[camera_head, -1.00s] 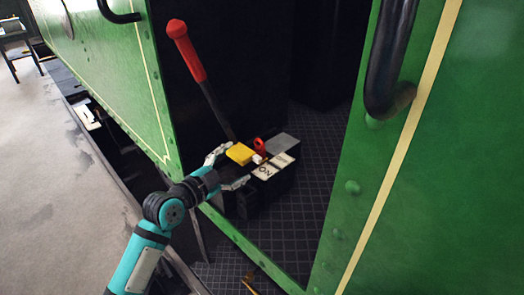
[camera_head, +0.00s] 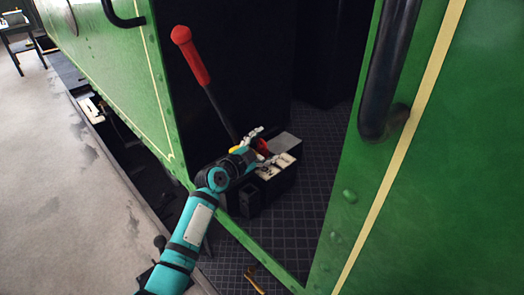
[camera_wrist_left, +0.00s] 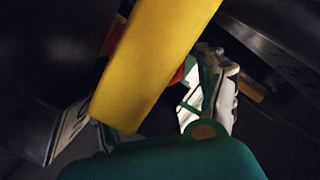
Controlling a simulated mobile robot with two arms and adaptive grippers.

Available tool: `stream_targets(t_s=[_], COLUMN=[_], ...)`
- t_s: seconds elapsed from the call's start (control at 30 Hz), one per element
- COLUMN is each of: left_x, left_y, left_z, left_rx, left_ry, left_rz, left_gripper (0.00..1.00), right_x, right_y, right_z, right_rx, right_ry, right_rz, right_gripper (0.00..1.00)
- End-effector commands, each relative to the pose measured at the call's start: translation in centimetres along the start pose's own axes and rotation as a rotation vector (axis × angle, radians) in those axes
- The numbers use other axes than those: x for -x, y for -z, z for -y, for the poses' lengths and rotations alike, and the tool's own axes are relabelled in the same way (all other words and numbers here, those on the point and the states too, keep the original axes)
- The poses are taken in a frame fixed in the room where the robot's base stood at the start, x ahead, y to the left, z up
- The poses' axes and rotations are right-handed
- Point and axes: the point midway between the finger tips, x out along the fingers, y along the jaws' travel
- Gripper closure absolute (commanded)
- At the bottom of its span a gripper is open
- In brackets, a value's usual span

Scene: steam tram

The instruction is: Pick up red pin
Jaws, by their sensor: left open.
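The red pin (camera_head: 262,146) stands on the dark box on the cab floor, partly covered by my left gripper. My left gripper (camera_head: 267,145) reaches in from the left, open, one finger behind the pin and one in front. Whether the fingers touch it cannot be told. In the left wrist view only a small patch of red (camera_wrist_left: 179,74) shows beside a yellow block (camera_wrist_left: 150,65), which hides most of the view. A pale finger (camera_wrist_left: 222,98) shows at the right there.
The dark box (camera_head: 272,190) has pale label plates on top. A long lever with a red handle (camera_head: 191,55) rises behind my gripper. Green walls (camera_head: 440,170) with a black handrail (camera_head: 385,75) flank the doorway. Dark patterned floor (camera_head: 310,190) lies clear right of the box.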

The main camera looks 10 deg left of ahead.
Motion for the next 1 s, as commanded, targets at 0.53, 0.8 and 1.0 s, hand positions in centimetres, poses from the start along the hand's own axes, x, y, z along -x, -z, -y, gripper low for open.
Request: stream_targets(t_s=[0.53,0.8,1.0], left_x=[-0.01,-0.01,0.00], left_y=[-0.06,-0.14,-0.13], left_z=[-0.03,-0.19,-0.25], left_rx=[0.001,0.002,0.002], left_ry=[-0.001,-0.004,-0.007], left_rz=[0.001,0.002,0.003], left_gripper=[0.71,1.00,1.00], right_x=[-0.03,-0.04,-0.06], right_y=[0.09,0.08,0.08], right_z=[0.65,0.63,0.59], right_rx=[0.001,0.001,0.000], right_ry=[0.008,0.008,0.007], right_rz=[-0.001,0.000,0.000], right_gripper=[0.67,0.67,0.67])
